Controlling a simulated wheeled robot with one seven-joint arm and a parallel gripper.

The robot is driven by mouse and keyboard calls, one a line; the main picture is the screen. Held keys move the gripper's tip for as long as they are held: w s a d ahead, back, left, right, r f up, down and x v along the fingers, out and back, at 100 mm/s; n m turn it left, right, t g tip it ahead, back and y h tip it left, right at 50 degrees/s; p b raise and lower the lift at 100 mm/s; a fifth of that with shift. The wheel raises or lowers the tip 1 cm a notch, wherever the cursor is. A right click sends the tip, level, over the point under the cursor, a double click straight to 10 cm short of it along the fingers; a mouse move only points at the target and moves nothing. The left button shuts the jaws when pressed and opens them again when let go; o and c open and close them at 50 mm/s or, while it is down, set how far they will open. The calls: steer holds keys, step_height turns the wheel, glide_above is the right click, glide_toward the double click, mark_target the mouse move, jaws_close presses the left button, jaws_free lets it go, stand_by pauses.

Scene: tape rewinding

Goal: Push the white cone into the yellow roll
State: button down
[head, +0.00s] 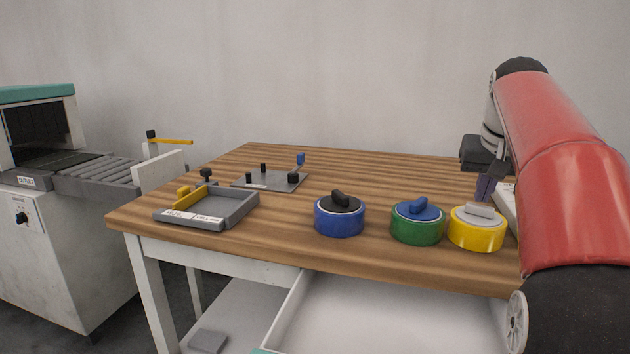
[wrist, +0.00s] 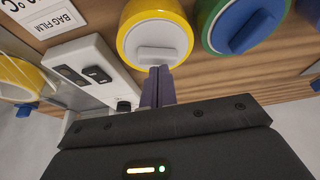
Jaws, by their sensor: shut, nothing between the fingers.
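The yellow roll (head: 476,236) stands on the table near the front right. The white cone (head: 482,211), with a bar handle on top, sits in its opening; whether it is fully seated I cannot tell. In the wrist view the yellow roll (wrist: 126,48) surrounds the white cone (wrist: 158,30). My gripper (head: 484,188) is shut and empty, with purple fingers behind the roll. In the wrist view my gripper (wrist: 159,72) has its fingertips at the near edge of the cone's handle; contact is unclear.
A green roll (head: 418,231) with a blue cone and a blue roll (head: 339,222) with a black cone stand to the left. A white device (wrist: 90,72) sits close beside my fingers. A grey tray (head: 233,213) and a plate fixture (head: 270,183) are further left. An open drawer (head: 390,315) is below.

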mark_target(481, 207)
steer(key=shift+f, duration=0.25)
step_height(481, 207, up, 6)
steer(key=p, duration=0.5)
steer(key=shift+f+p, duration=0.15)
steer(key=shift+p, duration=0.25)
step_height(481, 207, up, 2)
steer(key=shift+r, duration=0.2)
steer(key=shift+s, duration=0.1)
